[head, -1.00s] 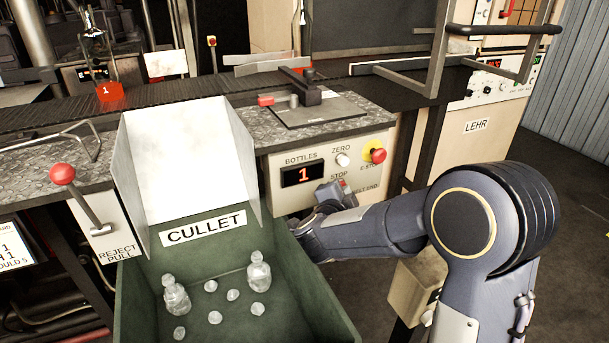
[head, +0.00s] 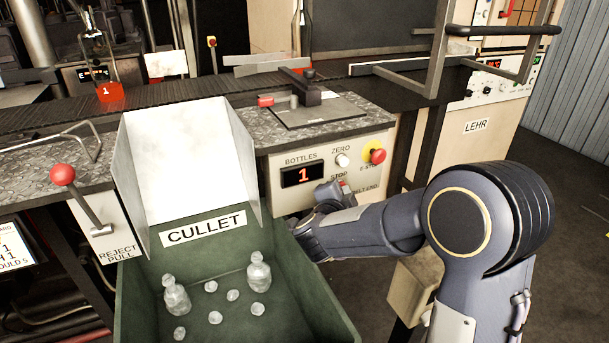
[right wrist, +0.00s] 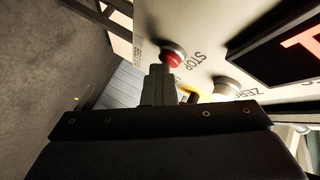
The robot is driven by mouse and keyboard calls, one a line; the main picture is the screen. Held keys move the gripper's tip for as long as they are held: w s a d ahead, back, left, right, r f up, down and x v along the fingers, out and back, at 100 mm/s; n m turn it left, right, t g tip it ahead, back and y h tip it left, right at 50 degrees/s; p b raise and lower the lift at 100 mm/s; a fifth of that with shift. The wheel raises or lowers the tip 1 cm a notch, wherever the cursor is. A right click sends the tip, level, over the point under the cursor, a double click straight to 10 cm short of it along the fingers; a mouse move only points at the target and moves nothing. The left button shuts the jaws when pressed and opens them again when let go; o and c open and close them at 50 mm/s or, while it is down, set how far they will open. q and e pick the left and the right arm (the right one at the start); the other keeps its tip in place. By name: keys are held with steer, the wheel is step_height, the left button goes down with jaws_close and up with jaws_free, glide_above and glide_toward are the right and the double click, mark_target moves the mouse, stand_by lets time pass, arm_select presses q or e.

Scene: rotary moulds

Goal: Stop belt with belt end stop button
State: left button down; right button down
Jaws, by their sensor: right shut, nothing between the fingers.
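My right gripper (head: 335,192) is shut and empty, at the lower part of the panel. In the right wrist view its fingertips (right wrist: 160,70) overlap the button's lower left edge. I cannot tell whether they touch it. My left gripper is not in view.
The same panel (head: 284,200) carries a bottle counter reading 1 (head: 303,175), a white ZERO knob (head: 342,160) and a red emergency stop (head: 377,156) on yellow. The green cullet bin (head: 134,290) stands just left of my right arm. A reject lever (head: 63,174) is further left.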

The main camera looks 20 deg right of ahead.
steer(key=shift+w+a+r, duration=0.1)
steer(key=shift+w+a, duration=0.1)
steer(key=shift+w, duration=0.15)
steer(key=shift+s+a, duration=0.1)
steer(key=shift+s, duration=0.1)
stand_by(0.4)
steer(key=s+d, duration=0.1)
steer(key=s, duration=0.5)
steer(key=shift+d, duration=0.1)
stand_by(0.5)
steer(key=shift+s+f, duration=0.1)
steer(key=shift+f, duration=0.1)
